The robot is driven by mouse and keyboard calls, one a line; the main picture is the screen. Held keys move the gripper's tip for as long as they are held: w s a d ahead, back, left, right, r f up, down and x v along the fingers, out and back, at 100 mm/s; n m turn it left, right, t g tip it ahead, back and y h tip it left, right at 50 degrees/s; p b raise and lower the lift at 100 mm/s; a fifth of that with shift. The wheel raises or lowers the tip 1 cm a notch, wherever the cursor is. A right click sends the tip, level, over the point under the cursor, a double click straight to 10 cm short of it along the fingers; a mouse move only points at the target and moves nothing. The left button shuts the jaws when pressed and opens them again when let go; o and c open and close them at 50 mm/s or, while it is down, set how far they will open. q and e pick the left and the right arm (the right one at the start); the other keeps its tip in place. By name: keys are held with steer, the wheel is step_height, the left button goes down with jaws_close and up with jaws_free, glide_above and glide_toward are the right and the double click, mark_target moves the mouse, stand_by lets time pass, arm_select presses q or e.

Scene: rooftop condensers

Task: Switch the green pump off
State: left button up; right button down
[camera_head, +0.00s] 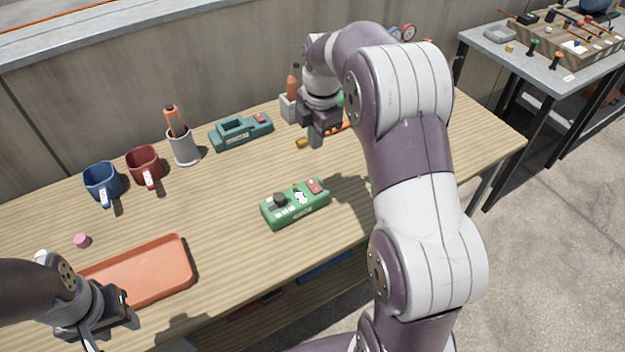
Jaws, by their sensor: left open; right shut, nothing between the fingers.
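The green pump (283,217), a low box with a red rocker switch (315,186) at its right end and a dark knob at its left, lies near the table's front edge. I cannot tell which way the switch is set. My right gripper (315,138) is shut and empty, pointing down above the table behind the pump, clear of it. My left gripper (96,338) is open at the lower left by the orange tray, far from the pump; its fingertips are partly cut off by the frame.
A teal device (240,132) with a red switch stands at the back. Blue (102,182) and red (144,165) mugs and a grey tool cup (185,148) stand left of it. An orange tray (180,267) lies front left. Table around the pump is clear. My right arm covers the table's right part.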

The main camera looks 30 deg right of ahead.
steer(key=shift+d, duration=0.1)
steer(key=b, duration=0.2)
glide_toward(311, 182)
steer(key=f, duration=0.4)
steer(key=w+f, duration=0.1)
steer(key=f, duration=0.1)
steer(key=shift+f, duration=0.4)
